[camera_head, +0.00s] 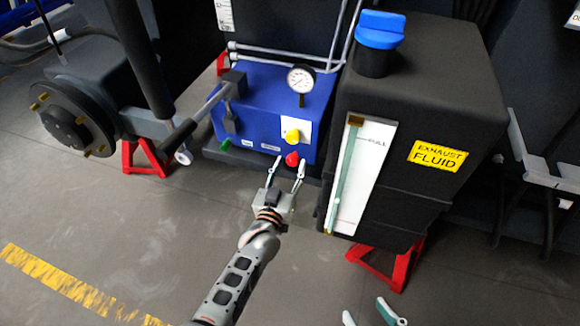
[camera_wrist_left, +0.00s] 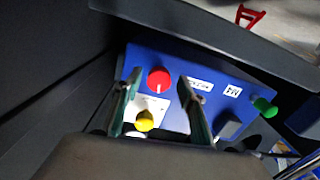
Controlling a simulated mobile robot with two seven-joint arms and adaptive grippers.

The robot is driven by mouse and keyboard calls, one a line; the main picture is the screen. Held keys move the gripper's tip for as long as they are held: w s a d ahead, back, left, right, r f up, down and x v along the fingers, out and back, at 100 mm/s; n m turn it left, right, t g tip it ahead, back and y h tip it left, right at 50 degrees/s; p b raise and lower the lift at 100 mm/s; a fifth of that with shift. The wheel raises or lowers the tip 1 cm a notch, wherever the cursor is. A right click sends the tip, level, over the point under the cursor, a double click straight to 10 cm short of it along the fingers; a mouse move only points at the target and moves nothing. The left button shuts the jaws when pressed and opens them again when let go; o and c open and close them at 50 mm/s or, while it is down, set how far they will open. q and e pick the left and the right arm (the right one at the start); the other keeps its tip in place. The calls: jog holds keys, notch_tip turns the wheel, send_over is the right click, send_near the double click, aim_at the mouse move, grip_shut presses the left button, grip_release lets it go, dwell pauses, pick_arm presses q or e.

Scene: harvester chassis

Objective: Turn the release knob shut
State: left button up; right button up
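A blue pump box (camera_head: 262,98) carries a red knob (camera_head: 291,159) low on its front, a yellow knob (camera_head: 292,136) on a white plate above it, and a green knob (camera_head: 226,144) at the left. I cannot read which is the release knob. My left gripper (camera_head: 289,166) is open, its fingers either side of the red knob in the head view. In the left wrist view the red knob (camera_wrist_left: 158,80) shows between the fingertips, with the yellow knob (camera_wrist_left: 144,121) below; contact is not clear. My right gripper (camera_head: 370,312) is open and empty at the bottom edge.
A black exhaust fluid tank (camera_head: 425,85) with a blue cap (camera_head: 380,30) stands close right of the box. A pump handle (camera_head: 190,125) juts out at left. A wheel hub (camera_head: 75,118) and red stands (camera_head: 145,158) are further left. The floor in front is clear.

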aim_at(291, 139)
dwell(0.3)
pick_arm(q)
notch_tip(291, 139, up, 10)
dwell(0.6)
